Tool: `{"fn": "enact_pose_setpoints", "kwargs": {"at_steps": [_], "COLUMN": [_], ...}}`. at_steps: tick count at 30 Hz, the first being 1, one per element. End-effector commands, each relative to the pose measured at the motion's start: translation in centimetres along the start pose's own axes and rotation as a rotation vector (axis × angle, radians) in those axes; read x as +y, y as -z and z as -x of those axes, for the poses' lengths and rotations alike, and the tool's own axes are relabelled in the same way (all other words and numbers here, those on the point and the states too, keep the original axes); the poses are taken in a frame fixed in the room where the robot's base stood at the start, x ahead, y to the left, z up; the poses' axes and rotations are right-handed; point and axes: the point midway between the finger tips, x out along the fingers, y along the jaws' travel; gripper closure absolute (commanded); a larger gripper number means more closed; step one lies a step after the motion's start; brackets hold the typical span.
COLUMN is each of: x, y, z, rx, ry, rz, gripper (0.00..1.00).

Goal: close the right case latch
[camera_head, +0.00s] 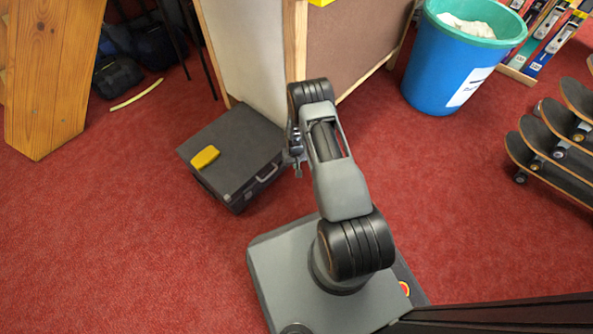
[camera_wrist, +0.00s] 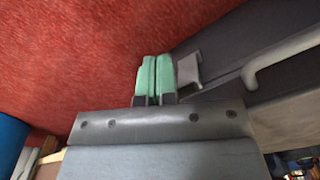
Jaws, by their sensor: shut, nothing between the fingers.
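The dark grey case (camera_head: 228,130) lies flat on the red carpet with its lid down. Its handle (camera_head: 268,172) is on the front side and also shows in the wrist view (camera_wrist: 275,62). In the wrist view a light grey latch (camera_wrist: 188,70) sits on the case near the handle and seems to stick out from it. My gripper (camera_wrist: 155,62) has green fingertips pressed together, with nothing between them. They are just left of the latch in that view; I cannot tell whether they touch it. In the head view my gripper (camera_head: 298,168) is at the case's right end and the latch is not clear.
A yellow block (camera_head: 204,157) lies on the case lid. A panelled stand (camera_head: 350,45) rises right behind the case. A blue bin (camera_head: 450,70) and skateboards (camera_head: 555,150) stand to the right. Carpet left of the case is clear.

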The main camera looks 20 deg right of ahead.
Motion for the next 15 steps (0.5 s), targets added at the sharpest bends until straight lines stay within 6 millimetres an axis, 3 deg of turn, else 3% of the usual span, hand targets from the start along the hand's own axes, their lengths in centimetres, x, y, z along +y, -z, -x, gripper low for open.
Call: {"fn": "enact_pose_setpoints", "kwargs": {"at_steps": [15], "x": [-0.46], "y": [0.87], "z": [0.23], "rx": [0.001], "ry": [0.0], "rz": [0.0], "gripper": [1.0]}}
